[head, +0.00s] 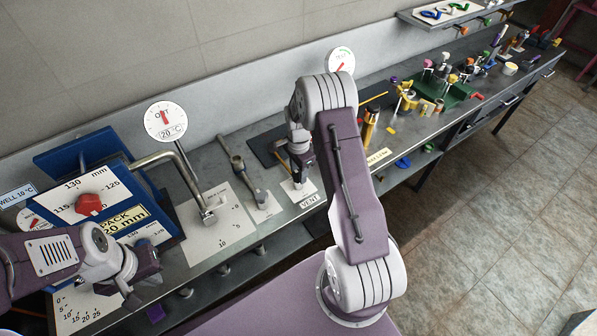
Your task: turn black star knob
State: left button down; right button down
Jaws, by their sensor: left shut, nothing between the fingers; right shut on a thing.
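My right gripper (298,181) points down at the white plate labelled VENT (309,201), in the middle of the bench. It is shut on a small dark thing there, mostly hidden by the fingers, which looks to be the black star knob. I cannot make out the knob's shape or how far it is turned. My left gripper (133,301) is shut and empty at the lower left, above the bench's front edge and below the blue PACK box.
A grey lever (240,170) and a bent pipe (170,160) stand left of my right gripper. A red knob (89,204) sits on the blue box (150,215). Dials rise behind. Bottles and tools (440,85) crowd the bench's right. The floor at right is clear.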

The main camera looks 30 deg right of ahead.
jog(key=c, duration=0.9)
grip_release()
jog(key=shift+o, duration=0.2)
notch_tip(320, 180, up, 9)
jog(key=b, duration=0.1)
jog(key=shift+b, duration=0.3)
